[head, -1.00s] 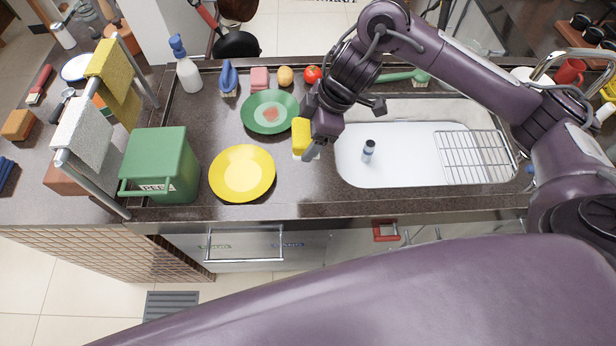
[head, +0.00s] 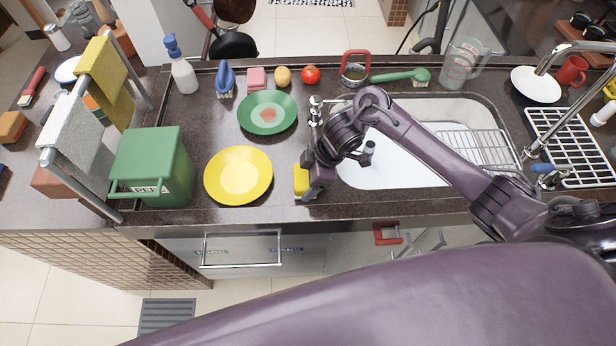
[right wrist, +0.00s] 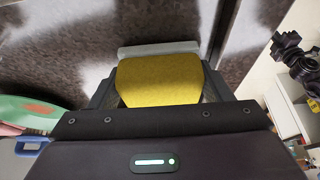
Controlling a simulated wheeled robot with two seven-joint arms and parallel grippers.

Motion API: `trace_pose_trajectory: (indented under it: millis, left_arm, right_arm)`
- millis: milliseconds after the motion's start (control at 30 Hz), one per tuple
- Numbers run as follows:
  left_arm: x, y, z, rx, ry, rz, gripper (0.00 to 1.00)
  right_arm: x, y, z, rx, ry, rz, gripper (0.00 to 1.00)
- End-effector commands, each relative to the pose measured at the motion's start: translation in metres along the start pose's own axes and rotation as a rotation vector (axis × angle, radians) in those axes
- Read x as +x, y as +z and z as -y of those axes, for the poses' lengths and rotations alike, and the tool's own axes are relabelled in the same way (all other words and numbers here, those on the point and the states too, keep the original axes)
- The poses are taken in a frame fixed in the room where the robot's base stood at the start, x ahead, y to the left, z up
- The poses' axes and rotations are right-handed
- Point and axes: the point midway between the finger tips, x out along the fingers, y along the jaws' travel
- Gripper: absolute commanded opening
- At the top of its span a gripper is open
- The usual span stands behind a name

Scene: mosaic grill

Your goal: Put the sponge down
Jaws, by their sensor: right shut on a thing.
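The yellow sponge (head: 300,180) is in my right gripper (head: 308,190), just right of the yellow plate (head: 238,176) and left of the sink in the head view. The right wrist view shows the sponge (right wrist: 160,80) between the two fingers, with a pale grey strip along its far edge. My right gripper (right wrist: 160,90) is shut on it, low over the dark speckled counter (head: 270,205). I cannot tell whether the sponge touches the counter.
A green plate (head: 267,113) with a red mark lies behind the yellow plate. A green bin (head: 152,165) stands at the left. The white sink (head: 390,170) with a wire rack (head: 475,150) lies to the right. The counter's front edge is close by.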

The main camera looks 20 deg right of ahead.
Motion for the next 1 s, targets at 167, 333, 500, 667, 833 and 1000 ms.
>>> trace_pose_trajectory:
  millis: [167,333,500,667,833,1000]
  left_arm:
    - [0.0,0.0,-0.001,0.001,0.001,0.0,0.0]
    - [0.001,0.0,-0.001,0.002,0.001,0.0,0.0]
    - [0.001,0.0,-0.001,0.002,0.001,0.0,0.0]
    - [0.001,0.0,-0.001,0.002,0.001,0.0,0.0]
    - [-0.001,0.001,-0.001,0.002,0.001,0.001,0.0]
    - [0.004,0.001,-0.001,0.002,0.001,0.001,0.0]
  right_arm:
    - [0.002,0.001,0.0,0.0,0.001,-0.001,0.54]
    - [0.004,0.001,0.0,0.0,0.001,0.0,0.54]
    - [0.005,0.002,0.0,0.0,0.001,-0.001,0.81]
    - [0.005,0.002,0.0,0.0,0.001,-0.001,0.81]
    - [-0.001,0.0,-0.001,-0.001,0.002,-0.001,0.81]
    - [-0.026,0.001,-0.001,-0.004,0.005,0.0,0.81]
